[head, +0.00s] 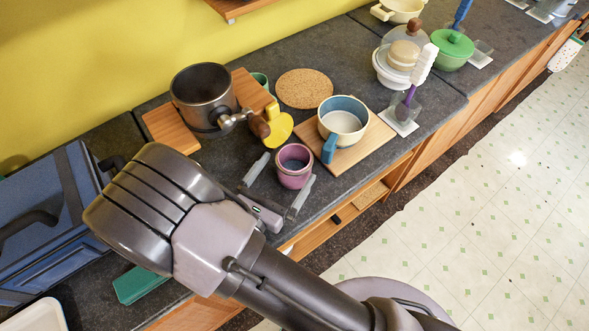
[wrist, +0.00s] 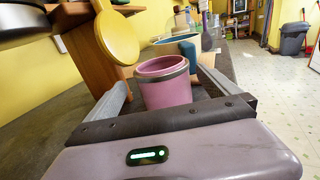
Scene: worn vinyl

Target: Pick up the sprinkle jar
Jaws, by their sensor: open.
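A pink jar with a grey band near its rim (head: 294,168) stands upright on the dark counter and looks like the sprinkle jar. It also shows in the wrist view (wrist: 168,90), with an open top. No label is visible. My gripper (head: 289,167) is open, with one finger on either side of the jar. In the wrist view the jar stands between the two fingers, with a gap to the left one; whether the right one touches it I cannot tell.
A blue-and-cream mug (head: 343,121) on a wooden board (head: 362,150) stands close to the right. A yellow round-ended utensil (head: 279,129) hangs just behind the jar, by a dark metal pot (head: 203,95). A cork mat (head: 304,88) lies farther back. The counter's front edge is near.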

